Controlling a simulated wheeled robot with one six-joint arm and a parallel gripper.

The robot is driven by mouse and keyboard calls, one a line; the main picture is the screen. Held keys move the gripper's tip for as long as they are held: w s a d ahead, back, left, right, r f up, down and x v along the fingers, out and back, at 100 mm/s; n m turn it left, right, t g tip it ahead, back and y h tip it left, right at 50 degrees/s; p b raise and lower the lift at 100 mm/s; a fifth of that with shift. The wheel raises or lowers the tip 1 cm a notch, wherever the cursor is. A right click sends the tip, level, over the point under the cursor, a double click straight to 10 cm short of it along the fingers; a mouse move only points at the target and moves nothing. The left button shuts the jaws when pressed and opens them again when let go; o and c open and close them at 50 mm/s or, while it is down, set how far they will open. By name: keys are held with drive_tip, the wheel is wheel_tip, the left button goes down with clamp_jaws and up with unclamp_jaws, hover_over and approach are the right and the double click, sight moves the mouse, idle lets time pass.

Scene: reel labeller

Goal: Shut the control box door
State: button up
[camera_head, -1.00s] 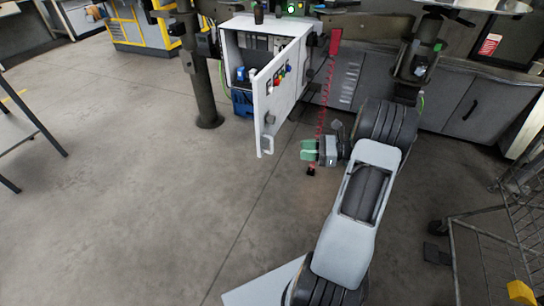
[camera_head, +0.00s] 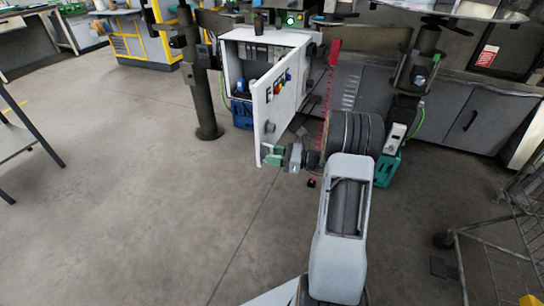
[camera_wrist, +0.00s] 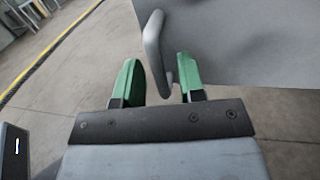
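The white control box (camera_head: 310,42) stands open at the upper middle of the head view, components showing inside. Its white door (camera_head: 264,122) is swung out toward me, with coloured buttons on its face. My gripper (camera_head: 268,157) is at the door's lower free edge. In the wrist view my gripper (camera_wrist: 160,75) has its green fingers apart. The grey door handle (camera_wrist: 153,45) comes down between them, with gaps on both sides; no grip on it shows. The door panel (camera_wrist: 235,40) fills the upper right there. The handle is mostly hidden by my gripper in the head view.
A dark post (camera_head: 200,100) stands left of the box, with a blue bin (camera_head: 241,112) beneath the box. Grey cabinets (camera_head: 475,115) line the back right. A wire cart (camera_head: 500,235) is at the lower right.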

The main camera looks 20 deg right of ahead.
drive_tip(key=shift+w+a, duration=0.2)
drive_tip(key=shift+a, duration=0.1)
clamp_jaws()
idle(0.5)
